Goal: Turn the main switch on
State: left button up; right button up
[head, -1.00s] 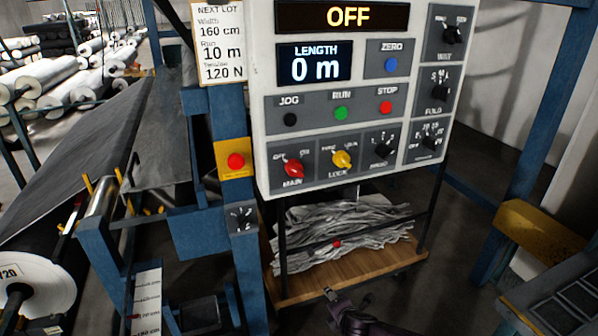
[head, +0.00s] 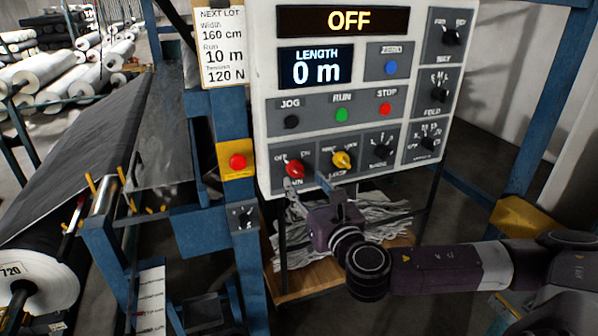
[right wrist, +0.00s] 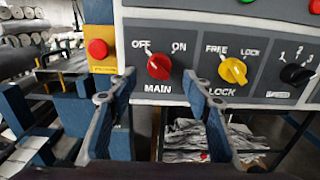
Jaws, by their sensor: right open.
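The main switch (head: 294,169) is a red rotary knob at the lower left of the white control panel (head: 262,60). In the right wrist view the red knob (right wrist: 159,66) has OFF and ON marks above it, and its white pointer line leans to the upper left, towards OFF. The display (head: 345,20) reads OFF. My right gripper (head: 308,186) is open and empty just in front of and below the knob. In the right wrist view its fingers (right wrist: 157,88) stand either side of the knob, with the tips below it. My left gripper is out of view.
The yellow LOCK knob (head: 341,160) sits close to the right of the main switch. A red emergency button (head: 237,161) on a yellow plate is to the left. A wooden shelf (head: 300,282) with crumpled grey cloth (head: 385,212) lies below the panel.

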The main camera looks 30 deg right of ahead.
aim_at(299, 175)
jog(key=shift+p+x, duration=0.55)
jog(key=shift+x, duration=1.8)
jog(key=shift+a, duration=0.1)
jog(key=c, duration=1.2)
